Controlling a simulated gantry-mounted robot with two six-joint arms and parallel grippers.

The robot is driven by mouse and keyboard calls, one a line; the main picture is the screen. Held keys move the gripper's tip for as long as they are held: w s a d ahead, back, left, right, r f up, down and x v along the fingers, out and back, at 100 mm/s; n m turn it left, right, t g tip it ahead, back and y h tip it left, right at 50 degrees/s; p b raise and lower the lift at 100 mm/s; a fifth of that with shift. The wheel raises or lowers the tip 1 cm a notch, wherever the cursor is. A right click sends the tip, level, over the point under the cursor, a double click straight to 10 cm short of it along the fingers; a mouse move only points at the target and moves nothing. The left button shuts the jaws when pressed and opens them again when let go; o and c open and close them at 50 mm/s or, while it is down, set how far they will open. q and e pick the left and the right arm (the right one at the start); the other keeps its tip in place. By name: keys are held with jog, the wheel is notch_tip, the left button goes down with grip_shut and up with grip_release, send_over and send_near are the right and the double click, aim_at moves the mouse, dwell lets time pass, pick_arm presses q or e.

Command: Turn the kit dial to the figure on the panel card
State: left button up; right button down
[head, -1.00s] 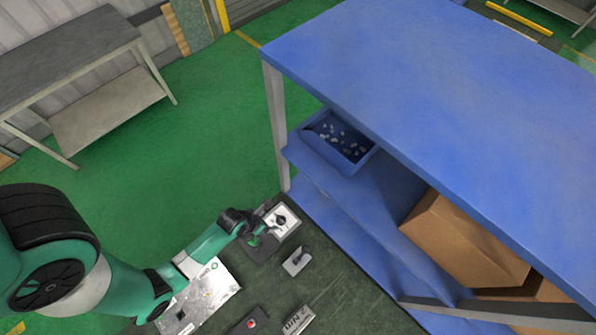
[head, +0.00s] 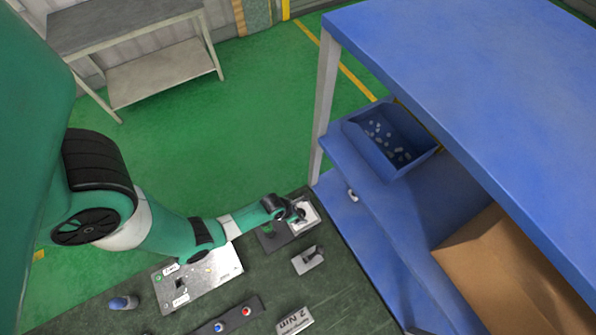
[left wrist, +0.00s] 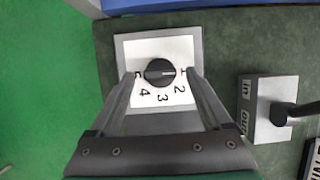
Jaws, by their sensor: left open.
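The kit dial (left wrist: 160,72) is a round black knob on a white plate (left wrist: 135,52) with figures 1 to 5 around its lower side. Its white line points right, towards the 1. My left gripper (head: 297,213) is over the white plate (head: 311,217) in the head view. In the left wrist view its open fingers stand on either side of the dial, and I cannot tell whether they touch it. A silver panel (head: 215,275) with small white labels lies to the left; the labels are too small to read. My right gripper is not in view.
A grey switch box (head: 308,261) sits near the dial's plate. A "2 Nm" card (head: 294,321) and a dark strip with red and blue buttons (head: 228,317) lie nearer. A blue shelf unit (head: 465,75) with a blue bin (head: 392,140) stands to the right.

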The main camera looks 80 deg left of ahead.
pick_arm(q)
grip_shut()
dwell(0.4)
jog(key=shift+a+m, duration=0.1)
jog(key=shift+m, duration=0.4)
jog(key=m+h, duration=0.1)
jog(key=m, duration=0.2)
jog(key=shift+a+m+h, duration=0.2)
jog(key=shift+m+h, duration=0.1)
jog(key=shift+h, duration=0.1)
jog(key=shift+a+m+h+p, duration=0.15)
jog(key=shift+m+h+p, duration=0.6)
jog(key=shift+m, duration=1.35)
grip_release()
